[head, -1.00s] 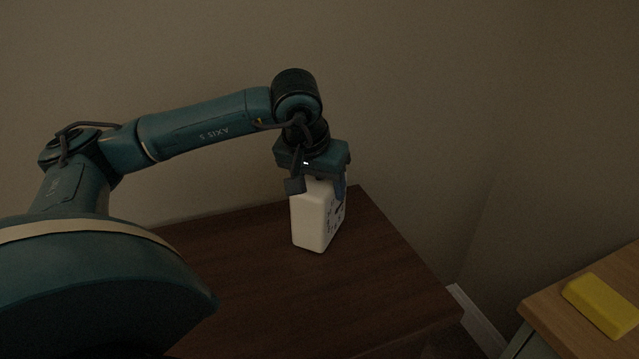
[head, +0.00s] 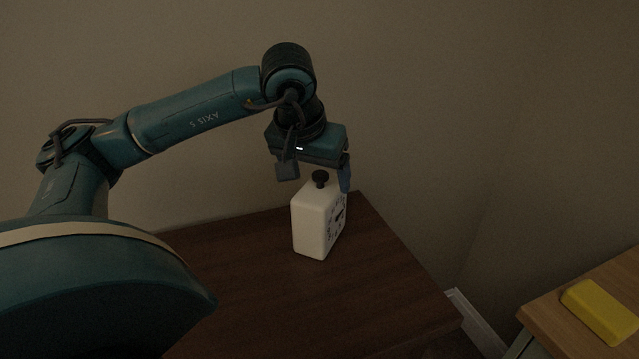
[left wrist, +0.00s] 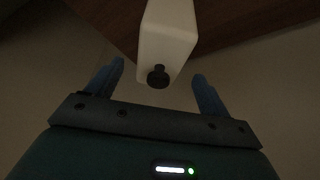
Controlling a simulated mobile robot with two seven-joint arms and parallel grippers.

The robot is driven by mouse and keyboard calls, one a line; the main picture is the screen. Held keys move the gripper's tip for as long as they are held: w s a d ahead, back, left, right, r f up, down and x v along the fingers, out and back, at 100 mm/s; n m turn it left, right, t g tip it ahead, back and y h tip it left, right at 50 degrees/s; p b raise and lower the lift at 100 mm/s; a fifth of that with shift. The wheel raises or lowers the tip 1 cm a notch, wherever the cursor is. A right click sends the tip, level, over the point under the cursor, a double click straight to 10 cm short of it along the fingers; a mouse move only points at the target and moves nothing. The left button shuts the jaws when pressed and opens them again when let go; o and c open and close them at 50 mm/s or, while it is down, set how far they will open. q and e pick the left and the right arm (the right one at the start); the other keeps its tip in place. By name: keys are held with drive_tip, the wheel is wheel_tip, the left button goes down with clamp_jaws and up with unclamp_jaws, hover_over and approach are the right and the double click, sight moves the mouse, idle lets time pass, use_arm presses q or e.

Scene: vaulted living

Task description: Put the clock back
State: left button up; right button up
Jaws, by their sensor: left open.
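The clock (head: 313,222) is a white box with dark marks on its right-hand face and a black knob on top. It stands upright on the dark wooden table (head: 240,285), near the table's back right corner. My left gripper (head: 316,181) is open just above the clock, with its fingers apart and the knob between and slightly below them. In the left wrist view, the white clock (left wrist: 168,35) and its black knob show beyond and between the two open fingers (left wrist: 158,82), touching neither finger there. My right gripper is not in view.
A lighter wooden surface (head: 560,318) at the lower right holds a yellow block (head: 600,312). A gap with a white baseboard (head: 475,318) lies between it and the dark table. The wall is close behind the table. The table is bare in front of the clock.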

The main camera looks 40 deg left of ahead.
use_arm(q)
drive_tip(key=p+v, duration=0.1)
drive_tip(key=v, duration=0.6)
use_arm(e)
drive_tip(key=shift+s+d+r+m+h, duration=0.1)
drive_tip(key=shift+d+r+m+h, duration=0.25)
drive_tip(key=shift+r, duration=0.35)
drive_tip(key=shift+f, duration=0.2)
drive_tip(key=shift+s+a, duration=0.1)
